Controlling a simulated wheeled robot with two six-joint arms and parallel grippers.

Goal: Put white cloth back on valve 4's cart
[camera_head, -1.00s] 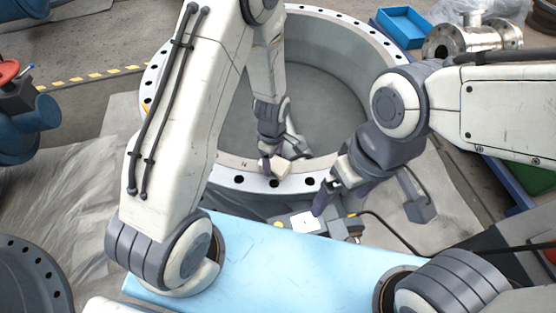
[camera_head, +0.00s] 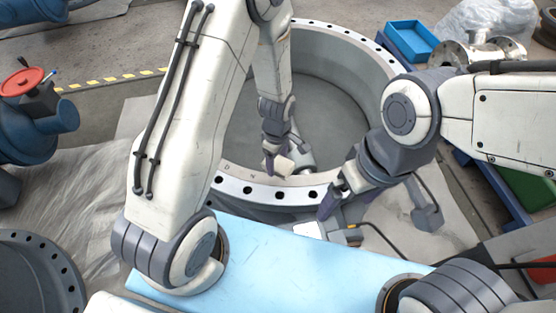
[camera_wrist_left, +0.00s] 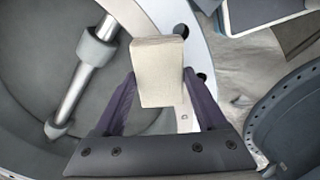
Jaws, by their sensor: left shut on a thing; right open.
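The white cloth (camera_head: 284,166), a small folded off-white block, is held in my left gripper (camera_head: 272,166). In the left wrist view the cloth (camera_wrist_left: 158,72) stands between the two purple fingers, which press on its sides. In the head view it appears over the inner front rim of the large grey flanged ring (camera_head: 262,190); its exact height above the rim is unclear. My right gripper (camera_head: 333,198) is open and empty, at the front right of the ring. Valve 4's cart cannot be picked out with certainty.
A blue valve body with a red handwheel (camera_head: 22,82) stands at the left. A dark flange (camera_head: 35,275) is at the lower left. A blue bin (camera_head: 410,40) and a metal pipe fitting (camera_head: 470,52) lie at the back right. Grey sheeting (camera_head: 60,190) covers floor at the left.

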